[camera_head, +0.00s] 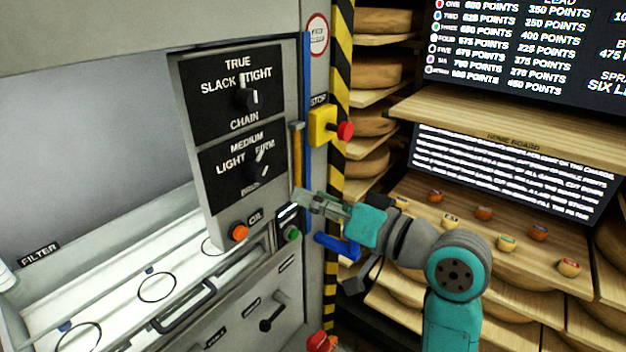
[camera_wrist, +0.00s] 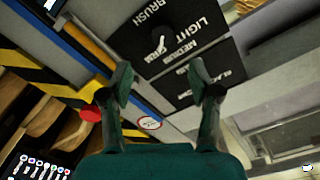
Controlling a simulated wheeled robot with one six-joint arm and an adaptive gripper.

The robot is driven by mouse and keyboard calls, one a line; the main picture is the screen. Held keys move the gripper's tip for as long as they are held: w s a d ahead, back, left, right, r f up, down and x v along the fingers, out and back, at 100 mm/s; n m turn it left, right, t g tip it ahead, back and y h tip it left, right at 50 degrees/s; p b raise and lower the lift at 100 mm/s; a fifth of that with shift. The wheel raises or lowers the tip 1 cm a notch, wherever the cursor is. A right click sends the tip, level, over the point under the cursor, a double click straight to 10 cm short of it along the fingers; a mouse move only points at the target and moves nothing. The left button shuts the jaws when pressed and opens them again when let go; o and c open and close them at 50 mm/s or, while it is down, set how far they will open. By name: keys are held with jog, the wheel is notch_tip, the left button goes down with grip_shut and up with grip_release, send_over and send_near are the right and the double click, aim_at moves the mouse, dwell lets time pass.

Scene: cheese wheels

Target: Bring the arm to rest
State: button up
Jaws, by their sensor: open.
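My gripper (camera_head: 308,203) is at the end of my teal and grey arm, in front of the machine's right edge, near the green button (camera_head: 292,233) and below the yellow stop box. In the wrist view my gripper (camera_wrist: 163,85) shows two dark fingers spread apart with nothing between them. Beyond the fingers are the black dial panels (camera_wrist: 175,45) with a brush knob (camera_wrist: 158,44). In the head view the arm reaches in from the lower right. I cannot tell whether the fingertips touch the machine.
The machine has a chain knob (camera_head: 246,97), a brush knob (camera_head: 254,167), an orange oil button (camera_head: 239,233) and a red stop button (camera_head: 345,131). A blue lever (camera_head: 338,246) juts out below my gripper. Cheese shelves (camera_head: 380,98) and a home board ledge (camera_head: 470,215) with small pieces stand right.

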jog(key=s+d+f+m+t+h, duration=0.2)
jog(key=d+f+m+h, duration=0.1)
jog(key=f, duration=0.6)
jog(key=s+d+f+m+t+h, duration=0.1)
jog(key=d+f+m+t+h, duration=0.15)
jog(key=f, duration=0.65)
jog(key=s+d+f+m+h, duration=0.2)
jog(key=s+d+f+h, duration=0.35)
jog(key=s+f, duration=0.6)
jog(key=s+d+f+n+h, duration=0.1)
jog(key=s+d+f, duration=0.2)
jog(key=s, duration=0.4)
jog(key=s+d+f+h, duration=0.1)
jog(key=s+d+f, duration=0.15)
jog(key=s, duration=0.45)
jog(key=s+r+n+h, duration=0.1)
jog(key=s+r+n, duration=0.1)
jog(key=s, duration=1.2)
jog(key=shift+d+r+n+g, duration=0.3)
jog(key=shift+n+g, duration=0.05)
jog(key=shift+n, duration=0.2)
